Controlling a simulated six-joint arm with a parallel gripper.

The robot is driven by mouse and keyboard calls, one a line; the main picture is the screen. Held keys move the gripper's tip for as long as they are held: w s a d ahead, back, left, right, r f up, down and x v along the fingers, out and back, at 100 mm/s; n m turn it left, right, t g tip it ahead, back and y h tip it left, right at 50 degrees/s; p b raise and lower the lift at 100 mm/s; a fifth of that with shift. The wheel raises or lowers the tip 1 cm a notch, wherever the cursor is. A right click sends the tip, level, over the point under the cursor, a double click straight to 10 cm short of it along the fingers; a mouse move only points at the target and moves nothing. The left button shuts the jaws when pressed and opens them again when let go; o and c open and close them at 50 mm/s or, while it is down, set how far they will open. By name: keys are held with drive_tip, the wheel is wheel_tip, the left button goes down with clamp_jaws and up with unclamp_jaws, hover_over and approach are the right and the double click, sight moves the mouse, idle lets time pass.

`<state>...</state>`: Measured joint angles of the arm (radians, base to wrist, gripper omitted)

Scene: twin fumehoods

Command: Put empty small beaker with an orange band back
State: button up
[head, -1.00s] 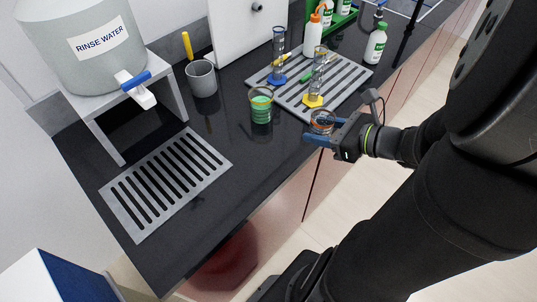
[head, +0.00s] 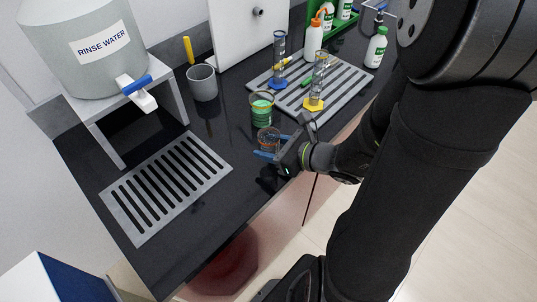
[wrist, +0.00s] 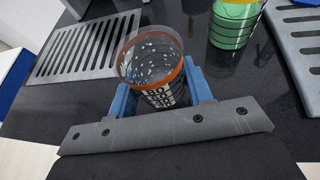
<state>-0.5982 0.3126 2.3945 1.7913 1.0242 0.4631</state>
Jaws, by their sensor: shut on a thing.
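The small beaker with an orange band (head: 268,139) is clear glass and looks empty. In the wrist view the beaker (wrist: 151,60) stands between the blue fingers, its orange band near the rim and dark printing on its side. My gripper (head: 272,148) is shut on it, over the black bench right of the slotted grate. I cannot tell whether its base touches the bench. A larger beaker with green liquid (head: 262,110) stands just behind it; part of this beaker (wrist: 235,22) shows in the wrist view.
A slotted grey grate (head: 168,187) lies on the bench at left, bare. A grey cup (head: 203,84) stands behind, near the rinse water tank (head: 85,50). The bench (head: 225,135) between cup and grate is clear.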

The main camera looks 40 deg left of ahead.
drive_tip(key=shift+s+a+f, duration=0.15)
drive_tip(key=shift+a+f, duration=0.1)
drive_tip(key=shift+a, duration=0.05)
drive_tip(key=shift+f, duration=1.95)
drive_tip(key=shift+f, duration=0.15)
drive_tip(key=o, duration=1.1)
drive_tip(key=shift+o, duration=0.2)
drive_tip(key=shift+r, duration=0.2)
drive_tip(key=v, duration=1.2)
drive_tip(key=shift+a+f, duration=0.1)
